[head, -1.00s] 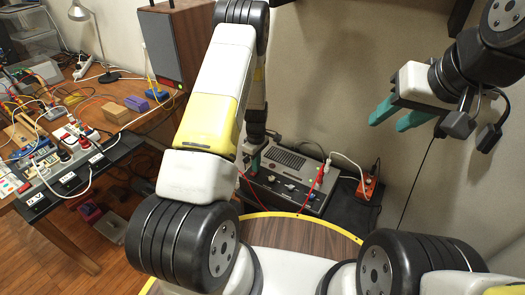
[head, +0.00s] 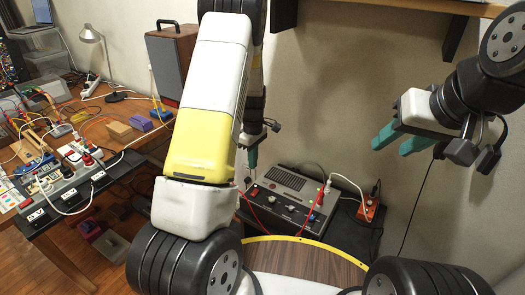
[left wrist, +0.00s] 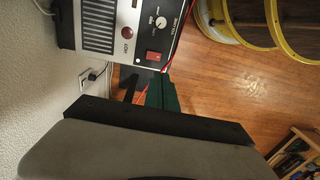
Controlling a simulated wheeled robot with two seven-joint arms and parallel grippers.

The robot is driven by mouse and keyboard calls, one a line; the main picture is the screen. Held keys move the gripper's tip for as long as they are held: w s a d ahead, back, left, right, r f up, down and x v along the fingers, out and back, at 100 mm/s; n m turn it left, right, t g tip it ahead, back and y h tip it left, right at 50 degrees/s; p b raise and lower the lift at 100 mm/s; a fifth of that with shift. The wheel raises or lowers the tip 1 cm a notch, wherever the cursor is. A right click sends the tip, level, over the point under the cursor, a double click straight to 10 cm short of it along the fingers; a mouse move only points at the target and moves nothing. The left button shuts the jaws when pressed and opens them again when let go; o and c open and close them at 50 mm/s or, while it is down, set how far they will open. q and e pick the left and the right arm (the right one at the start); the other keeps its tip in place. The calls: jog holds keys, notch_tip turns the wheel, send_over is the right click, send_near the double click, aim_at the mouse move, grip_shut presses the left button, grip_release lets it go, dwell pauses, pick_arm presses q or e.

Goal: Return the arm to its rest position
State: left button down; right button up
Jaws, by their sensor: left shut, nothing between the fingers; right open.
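My left arm (head: 210,110) stretches forward through the middle of the head view. Its white and yellow links hide part of the scene. My left gripper (head: 252,165) shows partly behind them, teal fingers pointing down at the left end of a grey control box. In the left wrist view the teal fingers (left wrist: 162,95) are together and empty, close to the box's panel; I cannot tell whether they touch it. My right gripper (head: 402,140) is open and empty in front of the wall, its two teal fingers apart and pointing left.
The grey control box (head: 290,183) has knobs, a red switch and red leads. An orange socket block (head: 369,206) stands right of it. A wooden bench (head: 60,245) with cables, power strip (head: 66,184), lamp (head: 92,35) and speaker (head: 171,67) is on the left. A shelf (head: 390,6) overhangs at the top.

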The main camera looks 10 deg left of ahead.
pick_arm(q)
jog(key=s+d+r+m+t+h, duration=0.1)
jog(key=s+d+r+m+t, duration=0.2)
jog(key=r, duration=0.7)
jog(key=s+r+m+h, duration=0.1)
jog(key=s+r+m, duration=0.3)
jog(key=r, duration=0.7)
jog(key=s+d+r+m+t, duration=0.1)
jog(key=s+r+m+t, duration=0.1)
jog(key=s+r, duration=0.3)
jog(key=s+d+r+m+t, duration=0.1)
jog(key=s+r+m, duration=0.4)
jog(key=s, duration=0.8)
jog(key=shift+s+d+m+t, duration=0.2)
jog(key=shift+s+m+t, duration=0.1)
jog(key=shift+t, duration=0.1)
pick_arm(e)
jog(key=shift+o, duration=0.6)
